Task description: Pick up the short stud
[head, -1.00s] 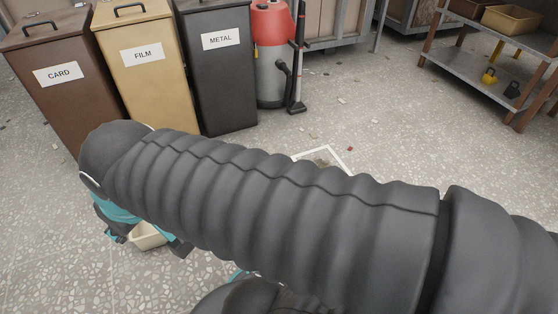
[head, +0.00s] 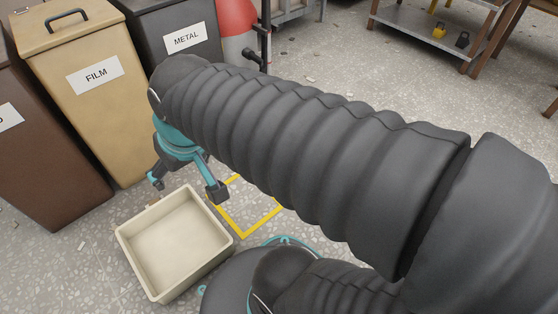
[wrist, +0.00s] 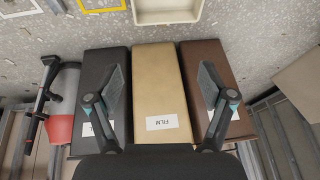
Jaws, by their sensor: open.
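I cannot make out the short stud for certain in either view. A small brownish piece (head: 154,201) shows at the far rim of the cream tray in the head view, too small to identify. My gripper (head: 186,188) is open, with its fingers apart above the tray's far edge. In the wrist view my gripper (wrist: 162,88) has nothing between its fingers, with the bins beyond. The cream tray (head: 122,246) stands on the floor and looks empty. Its edge shows at the top of the wrist view (wrist: 166,18). My arm hides much of the floor.
The FILM bin (head: 95,105), METAL bin (head: 180,25) and brown bin (head: 40,170) stand close behind the tray. A yellow floor frame (head: 246,234) lies right of it. A red-grey vacuum (head: 237,30) and a shelf (head: 410,20) stand farther back. The floor at right is open.

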